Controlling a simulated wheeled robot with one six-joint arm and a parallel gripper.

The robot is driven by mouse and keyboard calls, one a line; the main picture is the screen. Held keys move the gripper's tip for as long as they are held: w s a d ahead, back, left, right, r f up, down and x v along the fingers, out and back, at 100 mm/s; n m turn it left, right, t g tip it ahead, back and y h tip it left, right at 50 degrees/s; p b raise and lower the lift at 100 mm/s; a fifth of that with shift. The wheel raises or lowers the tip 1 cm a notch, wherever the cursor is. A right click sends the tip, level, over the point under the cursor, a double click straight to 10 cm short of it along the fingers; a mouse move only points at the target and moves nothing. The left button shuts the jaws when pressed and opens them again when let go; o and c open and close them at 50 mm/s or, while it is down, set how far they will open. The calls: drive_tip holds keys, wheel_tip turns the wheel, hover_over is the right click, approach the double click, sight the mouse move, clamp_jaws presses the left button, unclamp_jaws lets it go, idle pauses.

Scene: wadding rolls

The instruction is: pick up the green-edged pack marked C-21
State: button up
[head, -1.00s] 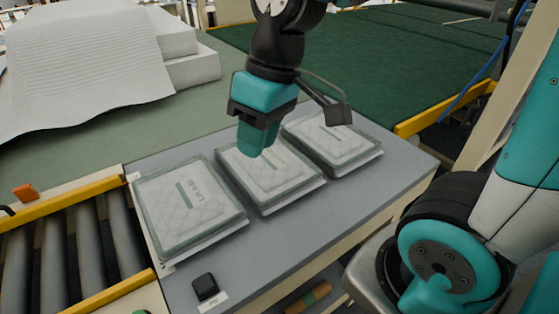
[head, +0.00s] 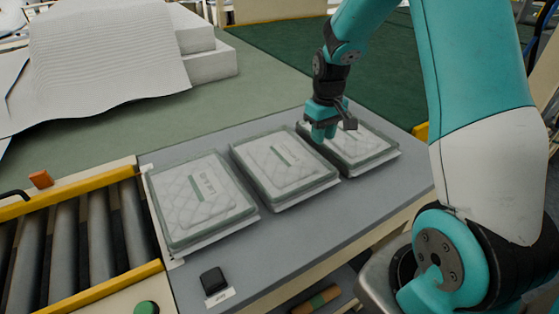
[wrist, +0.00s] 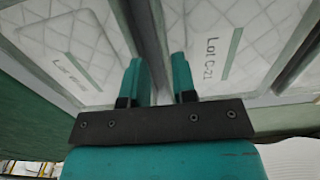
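Three white quilted packs with grey-green edges lie flat in a row on the grey table. The middle pack (head: 285,170) appears to be the one that reads "Lot C-21" on the right of the wrist view (wrist: 235,40). The right pack (head: 362,150) shows on the left of the wrist view (wrist: 70,50); its lot mark is not clearly legible. My gripper (head: 322,138) is near the gap between these two packs, towards their back. In the wrist view its two teal fingers (wrist: 161,70) are apart, with pack edges visible between them. Its exact height is unclear.
The left pack (head: 200,200) lies near a roller conveyor (head: 85,240). A small black box (head: 214,281) sits at the table's front left. A draped white wadding stack (head: 110,55) is at the back left. The table front is mostly clear.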

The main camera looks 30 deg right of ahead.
sight(320, 155)
drive_tip(key=shift+a+f+p, duration=0.1)
drive_tip(key=shift+f+p, duration=0.85)
drive_tip(key=shift+f, duration=2.25)
drive_tip(key=shift+c, duration=0.2)
clamp_jaws()
